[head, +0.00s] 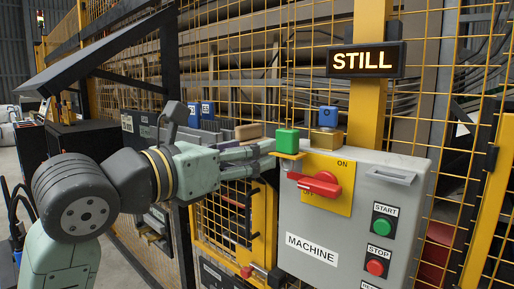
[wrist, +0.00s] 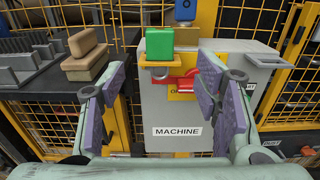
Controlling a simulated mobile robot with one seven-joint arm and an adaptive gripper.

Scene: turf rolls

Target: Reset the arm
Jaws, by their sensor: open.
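My gripper (head: 266,156) is open, its fingers spread and pointing toward the grey machine box (head: 400,205). Nothing shows between the pads of my gripper in the wrist view (wrist: 163,82). The green block (head: 287,141) sits on a small yellow tab just above the red handle (head: 320,184); in the head view the fingertips appear close to it. In the wrist view the green block (wrist: 160,44) appears ahead of the fingers, not between the pads. The handle lies roughly level on its yellow plate and is partly hidden by the tab in the wrist view.
A blue padlock-like piece (head: 328,116) stands on a brass block atop the box. Tan blocks (wrist: 88,52) lie on a dark shelf (wrist: 60,88) at left, beside a grey slotted rack (wrist: 28,58). Yellow mesh fencing stands behind. A sign (head: 364,60) reads STILL.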

